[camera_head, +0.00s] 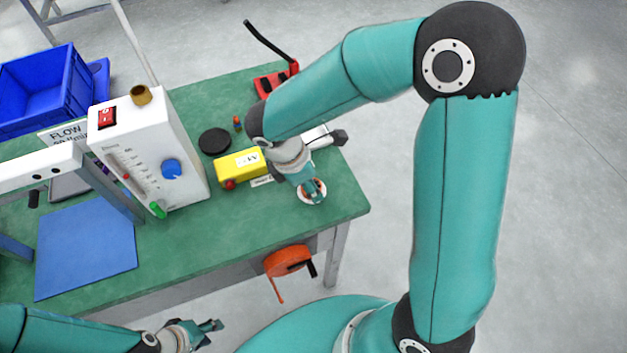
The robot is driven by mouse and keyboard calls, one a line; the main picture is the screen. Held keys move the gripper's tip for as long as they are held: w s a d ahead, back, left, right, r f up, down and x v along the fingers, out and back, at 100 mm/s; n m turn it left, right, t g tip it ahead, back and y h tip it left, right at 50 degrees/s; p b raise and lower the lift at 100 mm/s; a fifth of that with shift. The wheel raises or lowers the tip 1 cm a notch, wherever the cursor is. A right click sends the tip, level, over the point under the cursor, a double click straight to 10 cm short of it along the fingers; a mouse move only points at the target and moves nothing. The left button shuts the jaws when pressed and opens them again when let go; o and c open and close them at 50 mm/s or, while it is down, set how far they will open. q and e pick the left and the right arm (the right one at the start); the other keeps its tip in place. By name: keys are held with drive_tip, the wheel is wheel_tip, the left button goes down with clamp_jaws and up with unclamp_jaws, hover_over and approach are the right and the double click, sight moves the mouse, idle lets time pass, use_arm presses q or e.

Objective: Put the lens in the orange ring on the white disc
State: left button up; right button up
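A small white disc (311,202) lies near the right end of the green table, with an orange-brown ring partly showing on it. My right gripper (312,188) points down right over the disc and covers much of it. I cannot tell whether its fingers are open or shut, or whether they hold anything. The lens cannot be made out; it may be hidden by the gripper. My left gripper (212,328) is low in the picture, in front of the table and away from the disc. Its fingers look apart, with nothing between them.
On the green table (215,240) stand a yellow box (240,166), a black round disc (214,141), a white flow meter (150,150) and a blue mat (87,247). A red tool (272,82) lies behind. An orange reel (288,261) hangs at the front edge. A blue crate (45,90) stands left.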

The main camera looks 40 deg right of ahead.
drive_tip(key=shift+f, duration=0.2)
drive_tip(key=o, duration=0.8)
drive_tip(key=shift+r, duration=0.1)
drive_tip(key=shift+o, duration=0.2)
drive_tip(key=shift+r, duration=0.1)
drive_tip(key=shift+r, duration=0.2)
drive_tip(key=p+v, duration=0.1)
drive_tip(key=v, duration=1)
drive_tip(key=shift+a+r, duration=0.25)
drive_tip(key=shift+r, duration=0.1)
